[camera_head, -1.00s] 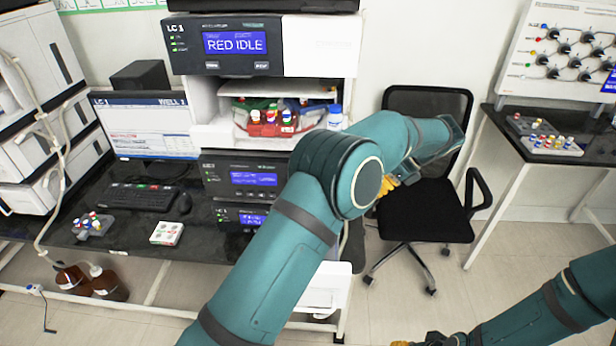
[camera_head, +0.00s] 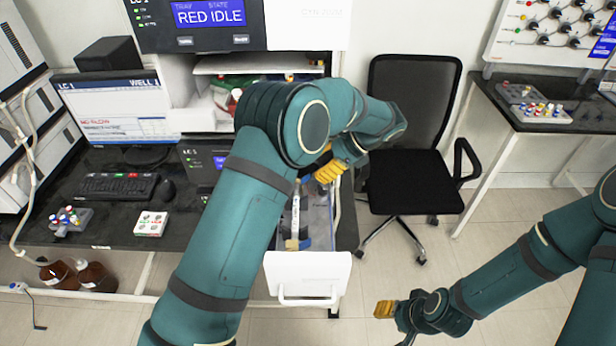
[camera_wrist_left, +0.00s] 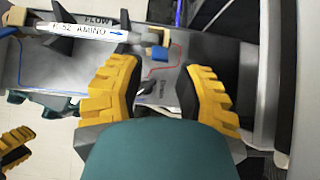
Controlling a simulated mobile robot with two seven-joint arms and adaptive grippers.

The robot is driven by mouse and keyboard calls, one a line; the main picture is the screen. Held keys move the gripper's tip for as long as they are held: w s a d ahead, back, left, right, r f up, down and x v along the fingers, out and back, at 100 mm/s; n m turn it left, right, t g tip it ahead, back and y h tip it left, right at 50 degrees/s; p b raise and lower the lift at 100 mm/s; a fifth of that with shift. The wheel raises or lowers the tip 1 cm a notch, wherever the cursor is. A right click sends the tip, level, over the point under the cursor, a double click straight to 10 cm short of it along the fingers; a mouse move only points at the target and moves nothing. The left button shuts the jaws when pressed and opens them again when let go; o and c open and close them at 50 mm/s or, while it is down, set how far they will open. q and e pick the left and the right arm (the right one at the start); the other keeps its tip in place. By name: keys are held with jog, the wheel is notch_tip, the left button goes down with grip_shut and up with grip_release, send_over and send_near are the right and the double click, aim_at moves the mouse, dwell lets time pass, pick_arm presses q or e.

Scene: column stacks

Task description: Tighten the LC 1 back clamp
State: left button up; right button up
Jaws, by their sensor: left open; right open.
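The open drawer (camera_head: 308,272) under LC 1 holds a white column (camera_head: 295,215) labelled AMINO, which also shows in the left wrist view (camera_wrist_left: 85,31). The back clamp (camera_wrist_left: 157,52), a tan and blue piece, is at the column's right end in the wrist view. In the head view my forearm and gripper hide that end. The front clamp (camera_head: 297,243) shows near the drawer front. My left gripper (camera_head: 332,166) is open above the drawer. In the wrist view its fingers (camera_wrist_left: 160,90) are apart, just short of the back clamp. My right gripper (camera_head: 392,322) is open and empty, low right of the drawer.
The LC 1 stack (camera_head: 210,15) reads RED IDLE. A monitor (camera_head: 118,115), keyboard (camera_head: 120,186), mouse (camera_head: 166,188) and white vial tray (camera_head: 151,223) are left of my arm. A black chair (camera_head: 415,180) stands to the right. Floor in front is clear.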

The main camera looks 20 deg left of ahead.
aim_at(310, 175)
pick_arm(q)
jog(key=x, duration=0.4)
jog(key=shift+a+f, duration=0.3)
